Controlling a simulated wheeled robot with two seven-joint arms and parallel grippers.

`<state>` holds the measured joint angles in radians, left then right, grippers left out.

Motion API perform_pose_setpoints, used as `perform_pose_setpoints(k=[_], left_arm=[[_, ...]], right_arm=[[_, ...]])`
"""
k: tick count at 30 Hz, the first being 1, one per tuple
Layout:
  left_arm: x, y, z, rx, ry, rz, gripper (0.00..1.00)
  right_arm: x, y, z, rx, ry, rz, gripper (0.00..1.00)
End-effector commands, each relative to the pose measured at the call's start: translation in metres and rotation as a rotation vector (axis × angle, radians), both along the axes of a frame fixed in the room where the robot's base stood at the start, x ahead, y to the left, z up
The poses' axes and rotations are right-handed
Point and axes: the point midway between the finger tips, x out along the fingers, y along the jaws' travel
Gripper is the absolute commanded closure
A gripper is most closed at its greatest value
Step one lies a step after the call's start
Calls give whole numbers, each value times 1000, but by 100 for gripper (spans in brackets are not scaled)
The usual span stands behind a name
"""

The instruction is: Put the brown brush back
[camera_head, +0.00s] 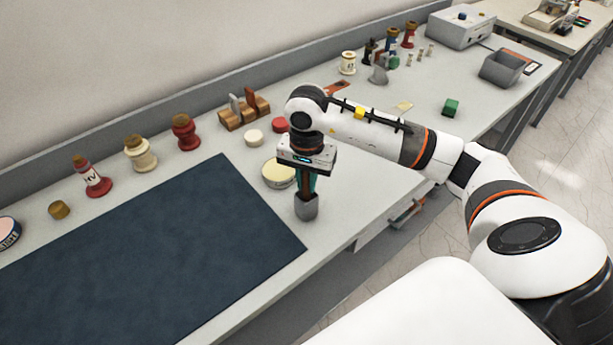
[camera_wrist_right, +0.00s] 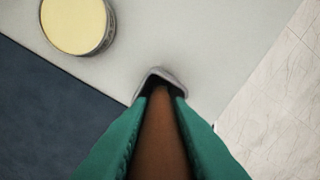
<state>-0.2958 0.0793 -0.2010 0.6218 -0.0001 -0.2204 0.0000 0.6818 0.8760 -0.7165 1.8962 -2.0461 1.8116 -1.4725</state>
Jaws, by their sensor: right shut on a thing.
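My right gripper (camera_head: 306,186) points down over the near edge of the workbench and is shut on the brown brush (camera_head: 305,184). In the right wrist view the brush's brown shaft (camera_wrist_right: 163,135) runs between the two green fingers. A small grey cup (camera_head: 307,208) stands on the bench directly below the fingers, by the right corner of the dark mat. In the wrist view the cup's grey rim and dark opening (camera_wrist_right: 158,76) are at the shaft's far end. The shaft's end is at or in the opening; I cannot tell how deep. My left gripper is not in view.
A dark blue mat (camera_head: 150,260) covers the near left bench. A round yellow-topped tin (camera_head: 279,174) stands just behind the cup. A wooden rack (camera_head: 243,113), red and cream bushings and small lids stand farther back. A grey bin (camera_head: 500,68) is at the far right.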

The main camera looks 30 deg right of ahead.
Motion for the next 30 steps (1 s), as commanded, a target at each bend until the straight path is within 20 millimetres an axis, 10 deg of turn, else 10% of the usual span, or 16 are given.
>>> perform_pose_setpoints(k=[8, 9, 13, 30], left_arm=[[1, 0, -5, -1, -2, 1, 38], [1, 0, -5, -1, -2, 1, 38], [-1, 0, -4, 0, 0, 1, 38], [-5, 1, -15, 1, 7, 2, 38]], right_arm=[[0, 0, -3, 1, -1, 1, 100], [0, 0, -3, 0, -1, 1, 81], [0, 0, -2, 1, -1, 1, 61], [2, 0, 33, 1, -8, 1, 61]])
